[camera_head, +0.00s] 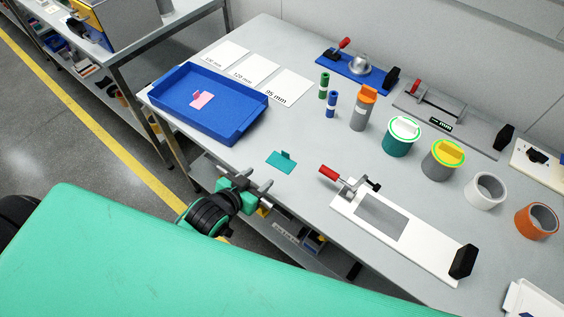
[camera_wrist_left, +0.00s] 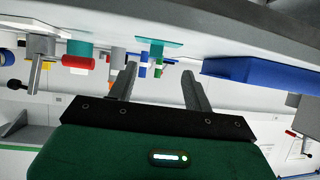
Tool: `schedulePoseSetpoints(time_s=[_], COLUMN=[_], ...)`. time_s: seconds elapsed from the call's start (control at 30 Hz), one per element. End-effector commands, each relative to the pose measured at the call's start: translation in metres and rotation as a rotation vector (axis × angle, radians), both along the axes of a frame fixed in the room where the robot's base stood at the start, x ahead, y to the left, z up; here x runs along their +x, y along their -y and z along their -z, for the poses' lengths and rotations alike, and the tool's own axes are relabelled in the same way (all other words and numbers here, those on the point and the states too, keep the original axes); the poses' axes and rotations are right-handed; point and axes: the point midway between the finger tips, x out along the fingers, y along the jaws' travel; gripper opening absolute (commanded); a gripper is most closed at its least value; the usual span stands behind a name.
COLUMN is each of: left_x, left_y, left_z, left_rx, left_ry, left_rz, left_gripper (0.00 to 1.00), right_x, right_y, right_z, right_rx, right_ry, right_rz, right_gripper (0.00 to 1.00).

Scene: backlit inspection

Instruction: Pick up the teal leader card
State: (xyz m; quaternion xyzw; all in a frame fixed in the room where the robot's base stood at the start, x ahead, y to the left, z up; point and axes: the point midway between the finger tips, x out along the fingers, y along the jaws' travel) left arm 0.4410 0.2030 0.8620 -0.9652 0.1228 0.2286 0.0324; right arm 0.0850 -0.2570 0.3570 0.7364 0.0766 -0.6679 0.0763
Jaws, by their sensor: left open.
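The teal leader card (camera_head: 280,161) lies flat on the grey table near its front edge, with a small upright tab on its back side. In the left wrist view, which is upside down, the teal card (camera_wrist_left: 160,43) shows beyond and between the fingers. My left gripper (camera_head: 268,187) is open and empty at the table's front edge, just short of the card and not touching it. Its two spread fingers also show in the left wrist view (camera_wrist_left: 159,72). My right gripper is not in view.
A blue tray (camera_head: 182,128) holding a pink card (camera_head: 202,100) stands left of the teal card. A white fixture with a red-handled clamp (camera_head: 345,206) lies to the right. Rolls, cylinders and more fixtures stand behind. Table around the card is clear.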

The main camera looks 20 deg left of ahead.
Motion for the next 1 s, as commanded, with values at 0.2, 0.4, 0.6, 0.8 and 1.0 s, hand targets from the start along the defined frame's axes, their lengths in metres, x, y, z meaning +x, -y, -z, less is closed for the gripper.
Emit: schedulePoseSetpoints(time_s=[0.2, 0.4, 0.6, 0.8, 1.0], left_x=[0.016, 0.047, 0.074, 0.084, 0.102], left_y=[0.006, 0.014, 0.022, 0.025, 0.030], left_z=[-0.012, 0.001, 0.013, 0.019, 0.025], left_rx=[-0.026, -0.026, -0.026, -0.025, -0.025], left_ry=[0.073, 0.071, 0.071, 0.069, 0.070], left_rz=[0.017, 0.017, 0.017, 0.017, 0.016], left_gripper=[0.51, 0.51, 0.51, 0.51, 0.51], right_x=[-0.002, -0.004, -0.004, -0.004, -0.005], right_y=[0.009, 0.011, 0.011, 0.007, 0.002], right_z=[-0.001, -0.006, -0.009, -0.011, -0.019], right_rx=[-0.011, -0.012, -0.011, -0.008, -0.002], right_ry=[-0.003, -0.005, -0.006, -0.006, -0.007], right_rz=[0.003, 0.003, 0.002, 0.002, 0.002], right_gripper=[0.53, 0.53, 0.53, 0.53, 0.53])
